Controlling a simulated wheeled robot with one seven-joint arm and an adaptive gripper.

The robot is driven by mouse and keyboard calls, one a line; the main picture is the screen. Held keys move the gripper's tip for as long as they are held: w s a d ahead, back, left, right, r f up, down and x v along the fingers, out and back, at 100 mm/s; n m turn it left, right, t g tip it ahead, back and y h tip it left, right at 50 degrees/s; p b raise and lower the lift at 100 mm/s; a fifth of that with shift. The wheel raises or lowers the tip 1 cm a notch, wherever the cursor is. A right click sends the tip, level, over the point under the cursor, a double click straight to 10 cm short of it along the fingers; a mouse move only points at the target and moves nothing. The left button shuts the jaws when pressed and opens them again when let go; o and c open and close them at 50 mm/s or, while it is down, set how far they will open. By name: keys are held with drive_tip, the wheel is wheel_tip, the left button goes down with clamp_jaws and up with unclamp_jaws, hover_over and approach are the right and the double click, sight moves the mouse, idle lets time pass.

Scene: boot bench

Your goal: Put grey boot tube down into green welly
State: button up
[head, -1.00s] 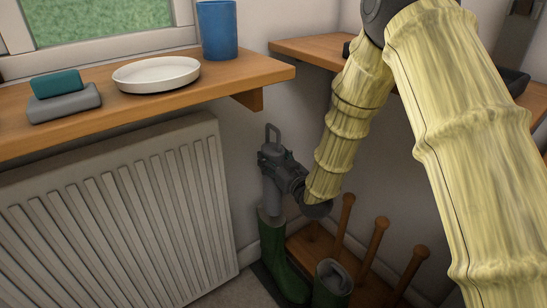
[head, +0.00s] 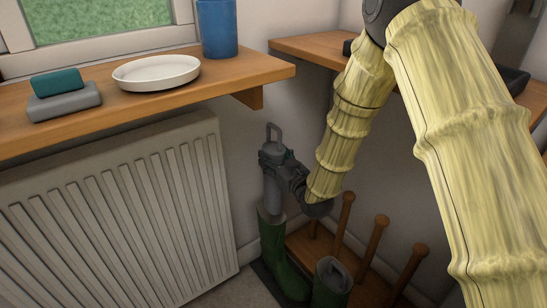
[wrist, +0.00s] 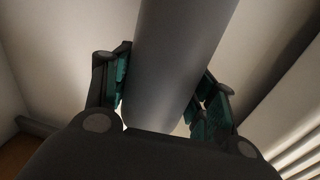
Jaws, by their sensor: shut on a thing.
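The grey boot tube (head: 272,195) is upright above the green welly (head: 273,240), with a loop handle at its top. Its lower end meets the welly's opening; how far it is inside is hidden by the boot's wall. My gripper (head: 275,158) is shut on the tube's upper part, just below the handle. In the wrist view the tube (wrist: 172,65) runs between the two teal-padded fingers of my gripper (wrist: 163,95). The welly stands upright on the floor at the rack's left end.
A second green boot (head: 331,283) with something grey in its opening stands to the right. A wooden rack with upright pegs (head: 374,240) is beside it. The radiator (head: 115,220) is close on the left, and a wooden shelf (head: 215,80) juts out above it.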

sight(275, 185)
drive_tip(key=shift+f, duration=0.1)
drive_tip(key=shift+s+f+b, duration=0.1)
drive_tip(key=shift+f+b, duration=2.85)
drive_tip(key=shift+f, duration=3.25)
drive_tip(key=o, duration=1.1)
drive_tip(key=shift+d+f, duration=0.1)
drive_tip(key=shift+r+p, duration=0.6)
drive_tip(key=shift+r, duration=0.15)
drive_tip(key=shift+r+p, duration=2.9)
drive_tip(key=shift+r, duration=0.9)
